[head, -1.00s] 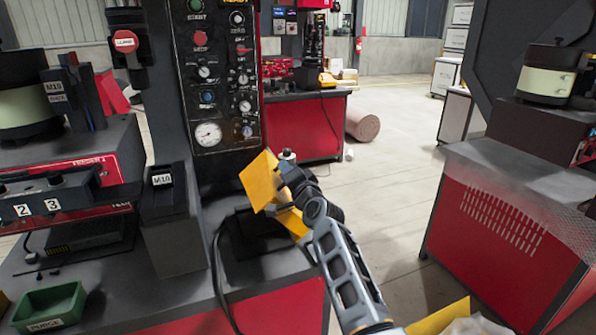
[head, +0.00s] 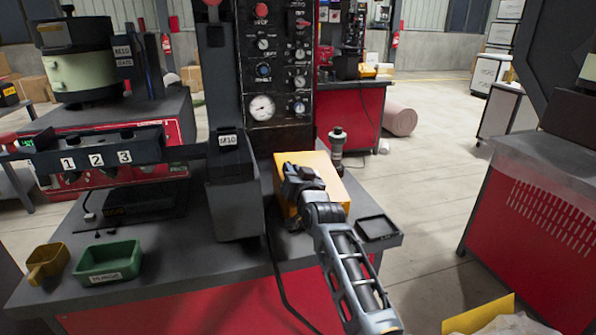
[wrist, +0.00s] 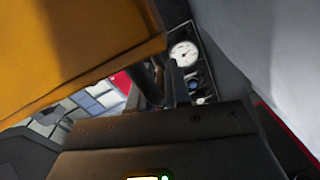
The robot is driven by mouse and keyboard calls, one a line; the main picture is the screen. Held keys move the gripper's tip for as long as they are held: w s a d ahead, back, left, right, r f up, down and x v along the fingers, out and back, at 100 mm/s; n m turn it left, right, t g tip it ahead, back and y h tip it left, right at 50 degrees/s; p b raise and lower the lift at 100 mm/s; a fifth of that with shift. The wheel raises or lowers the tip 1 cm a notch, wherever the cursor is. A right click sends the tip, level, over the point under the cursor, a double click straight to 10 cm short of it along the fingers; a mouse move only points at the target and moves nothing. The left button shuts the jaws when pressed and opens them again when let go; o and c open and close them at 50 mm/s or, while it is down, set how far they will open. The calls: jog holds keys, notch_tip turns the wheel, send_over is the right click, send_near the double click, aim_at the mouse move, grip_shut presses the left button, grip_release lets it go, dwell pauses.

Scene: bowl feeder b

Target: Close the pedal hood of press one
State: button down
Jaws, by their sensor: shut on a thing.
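The yellow pedal hood (head: 328,172) of the press sits low on the bench, at the foot of the dark control column. It looks lowered, though its front lower edge is partly hidden by my arm, so I cannot tell whether it is fully down. In the wrist view the yellow hood (wrist: 70,50) fills the upper left, very close. My gripper (head: 298,182) is at the hood's left side and is shut on it. The wrist view also shows my dark gripper (wrist: 165,125), but the contact is not clear there.
The control panel with a gauge (head: 262,108) rises behind the hood. A grey bin (head: 235,200) stands to the left. Green (head: 108,262) and yellow (head: 48,262) trays lie at the front left.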

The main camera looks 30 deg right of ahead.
jog(key=shift+w+a+f+y+b, duration=0.15)
jog(key=shift+a+f+y+b, duration=0.2)
jog(key=shift+a+f, duration=0.2)
jog(key=shift+f, duration=0.15)
jog(key=c, duration=1.2)
grip_release()
jog(key=shift+o, duration=0.2)
jog(key=shift+s+a, duration=0.25)
jog(key=shift+s, duration=1)
jog(key=shift+s+a, duration=0.3)
jog(key=shift+s, duration=1)
jog(key=shift+s+a, duration=0.25)
jog(key=shift+s, duration=1)
